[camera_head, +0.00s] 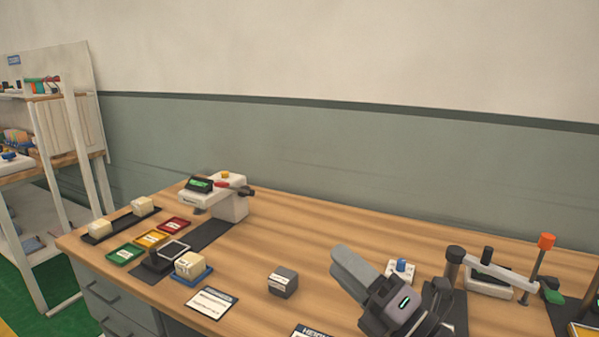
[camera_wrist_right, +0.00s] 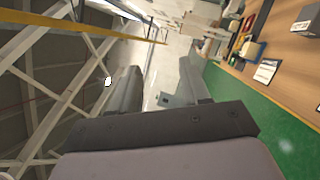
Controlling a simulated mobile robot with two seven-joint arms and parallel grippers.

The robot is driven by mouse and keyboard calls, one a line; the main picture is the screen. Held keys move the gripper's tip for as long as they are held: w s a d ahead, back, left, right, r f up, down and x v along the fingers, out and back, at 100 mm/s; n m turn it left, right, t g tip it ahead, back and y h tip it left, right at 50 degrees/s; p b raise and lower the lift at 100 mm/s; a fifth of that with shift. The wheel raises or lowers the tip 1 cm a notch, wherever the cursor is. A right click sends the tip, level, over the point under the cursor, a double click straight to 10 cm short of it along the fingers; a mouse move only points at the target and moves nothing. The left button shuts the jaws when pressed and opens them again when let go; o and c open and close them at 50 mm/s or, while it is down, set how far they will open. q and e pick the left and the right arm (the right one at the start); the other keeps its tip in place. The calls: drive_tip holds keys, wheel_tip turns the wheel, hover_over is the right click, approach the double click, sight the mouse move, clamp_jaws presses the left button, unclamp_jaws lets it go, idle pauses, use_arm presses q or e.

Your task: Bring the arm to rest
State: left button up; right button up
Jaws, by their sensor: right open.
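My right gripper (camera_head: 350,266) is over the front right of the wooden workbench (camera_head: 330,236) in the head view, its fingers pointing up and to the left. In the right wrist view its two fingers (camera_wrist_right: 158,88) stand apart with nothing between them, so it is open and empty. That view looks past the bench towards the far floor, with the bench at the right. My left gripper is not in view.
A grey block (camera_head: 283,282) sits left of the gripper. A press-like device (camera_head: 229,203), coloured trays (camera_head: 151,239) and pale blocks are at the left. A fixture with an orange knob (camera_head: 546,241) stands at the right. The back middle of the bench is clear.

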drive_tip(key=s+d+f+m+g+h, duration=0.1)
drive_tip(key=s+d+f+m+h, duration=0.3)
drive_tip(key=d+f+m+h, duration=0.55)
drive_tip(key=s+d+f+m+g+h, duration=0.1)
drive_tip(key=s+d+f+m+h, duration=0.4)
drive_tip(key=m, duration=0.8)
drive_tip(key=s+d+f+m+g, duration=0.1)
drive_tip(key=s+f+m+g, duration=0.2)
drive_tip(key=s+f+g, duration=0.45)
drive_tip(key=s+d+f+m+g, duration=0.15)
drive_tip(key=s+f+m, duration=0.3)
drive_tip(key=s, duration=0.65)
drive_tip(key=w+a+f+n+t+y, duration=0.1)
drive_tip(key=w+a+f+t, duration=0.2)
drive_tip(key=w+f+t, duration=0.3)
wheel_tip(320, 180, down, 3)
drive_tip(key=shift+w+a+f, duration=0.1)
drive_tip(key=shift+w+a, duration=0.3)
drive_tip(key=shift+w, duration=0.15)
